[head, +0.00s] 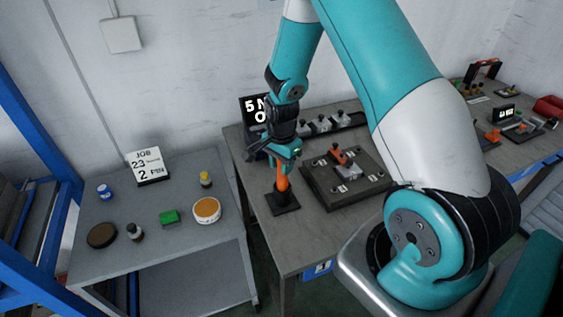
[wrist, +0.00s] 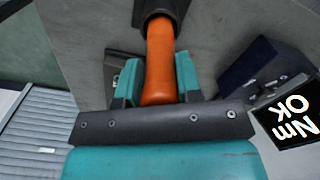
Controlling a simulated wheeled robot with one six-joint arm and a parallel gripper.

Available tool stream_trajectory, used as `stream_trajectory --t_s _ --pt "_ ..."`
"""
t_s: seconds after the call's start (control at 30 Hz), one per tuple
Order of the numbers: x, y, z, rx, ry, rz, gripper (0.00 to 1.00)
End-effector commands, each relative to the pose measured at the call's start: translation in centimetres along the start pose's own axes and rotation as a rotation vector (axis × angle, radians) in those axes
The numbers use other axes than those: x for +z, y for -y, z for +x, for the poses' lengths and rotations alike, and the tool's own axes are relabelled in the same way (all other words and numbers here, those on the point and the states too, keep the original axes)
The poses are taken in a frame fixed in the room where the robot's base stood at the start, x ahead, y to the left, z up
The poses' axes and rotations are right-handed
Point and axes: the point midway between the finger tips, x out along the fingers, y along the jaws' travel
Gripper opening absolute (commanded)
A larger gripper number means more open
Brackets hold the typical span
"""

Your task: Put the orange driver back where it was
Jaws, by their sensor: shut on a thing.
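The orange driver (head: 283,179) stands upright at the black square holder (head: 283,203) near the left front of the middle table. Its lower end is at the holder's socket; I cannot tell how deep it sits. My gripper (head: 283,160) is above the holder, shut on the driver's upper part. In the wrist view the orange handle (wrist: 160,62) runs between the two teal fingers of my gripper (wrist: 158,80). Its far end meets a black part at the top of that view.
A dark fixture plate (head: 322,190) with an orange clamp lies right of the holder. A black display reading "5 Nm OK" (head: 254,108) stands behind. The left table (head: 130,260) carries a job card (head: 149,166), a green block (head: 169,217) and several small containers. My arm spans the right.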

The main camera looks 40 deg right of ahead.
Motion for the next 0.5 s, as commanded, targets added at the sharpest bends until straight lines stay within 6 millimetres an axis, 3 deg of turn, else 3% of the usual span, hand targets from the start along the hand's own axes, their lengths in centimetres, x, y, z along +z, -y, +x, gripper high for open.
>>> stream_trajectory --t_s 0.23,0.27,0.3,0.37,0.5 --pt "-0.02 0.03 0.34 -0.001 0.0 0.0 0.0" --pt "0.0 0.01 0.37 0.0 0.0 0.0 0.35" --pt "0.0 0.01 0.28 0.0 0.0 0.0 0.44" --pt "0.0 0.0 0.27 0.0 0.0 0.0 0.58" --pt "0.0 0.0 0.26 0.0 0.0 0.0 0.58"
